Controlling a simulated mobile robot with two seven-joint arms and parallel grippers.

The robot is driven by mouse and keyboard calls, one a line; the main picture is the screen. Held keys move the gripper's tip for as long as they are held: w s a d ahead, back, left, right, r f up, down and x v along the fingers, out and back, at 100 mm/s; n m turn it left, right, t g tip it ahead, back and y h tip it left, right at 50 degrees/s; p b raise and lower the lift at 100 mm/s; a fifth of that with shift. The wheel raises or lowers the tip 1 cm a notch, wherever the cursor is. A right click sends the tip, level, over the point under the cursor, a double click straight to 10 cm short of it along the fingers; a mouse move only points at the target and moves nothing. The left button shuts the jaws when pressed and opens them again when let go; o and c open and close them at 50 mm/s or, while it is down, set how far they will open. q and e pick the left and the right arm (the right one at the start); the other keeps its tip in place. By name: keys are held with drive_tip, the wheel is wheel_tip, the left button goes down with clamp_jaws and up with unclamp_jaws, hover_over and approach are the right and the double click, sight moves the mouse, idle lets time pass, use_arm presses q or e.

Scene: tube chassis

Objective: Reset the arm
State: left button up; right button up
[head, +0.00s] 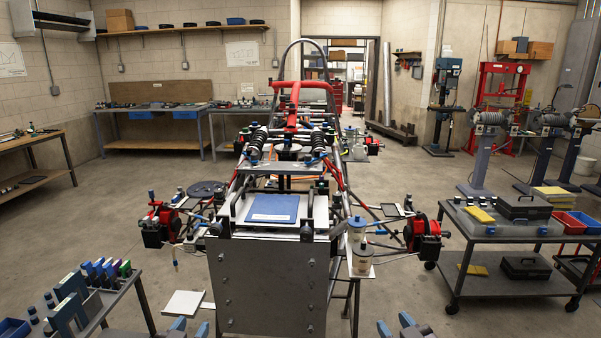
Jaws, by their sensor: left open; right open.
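My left gripper (190,327) shows at the bottom edge, left of the chassis front panel. Its two blue-grey fingertips stand apart, with nothing seen between them. My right gripper (396,325) shows at the bottom edge, right of the panel. Its fingertips are also apart and empty. Both arms are cut off below the frame. The tube chassis (268,282) stands upright ahead of me, with a grey front panel. Neither gripper appears to touch it.
A blue pad (273,208) lies on top of the chassis front. Red hub assemblies (160,222) stick out on both sides. A tool cart (85,310) stands at lower left and a wheeled cart (510,231) at right. A white plate (183,303) lies low between the left cart and the chassis.

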use_arm(q)
drive_tip(key=s+a+f+g+y, duration=0.1)
drive_tip(key=s+a+f+g, duration=0.1)
drive_tip(key=s+f, duration=0.6)
drive_tip(key=s+a+f+n+g+y, duration=0.1)
drive_tip(key=s+a+f+g, duration=0.2)
drive_tip(key=s+f, duration=0.6)
drive_tip(key=s, duration=0.5)
drive_tip(key=shift+s+a+n, duration=0.2)
drive_tip(key=shift+s+n, duration=0.1)
drive_tip(key=shift+s, duration=0.1)
use_arm(e)
drive_tip(key=s+d+f+m+g+h, duration=0.2)
drive_tip(key=s+d+f, duration=0.2)
drive_tip(key=s+f, duration=0.5)
drive_tip(key=s+d+f+m+g+h, duration=0.1)
drive_tip(key=s+d+f, duration=0.3)
drive_tip(key=s+f, duration=0.5)
drive_tip(key=s+g+h, duration=0.1)
drive_tip(key=s, duration=0.4)
drive_tip(key=shift+d+m+g, duration=0.3)
drive_tip(key=shift+m+g, duration=0.1)
use_arm(q)
drive_tip(key=shift+f, duration=0.1)
use_arm(e)
drive_tip(key=shift+a, duration=0.1)
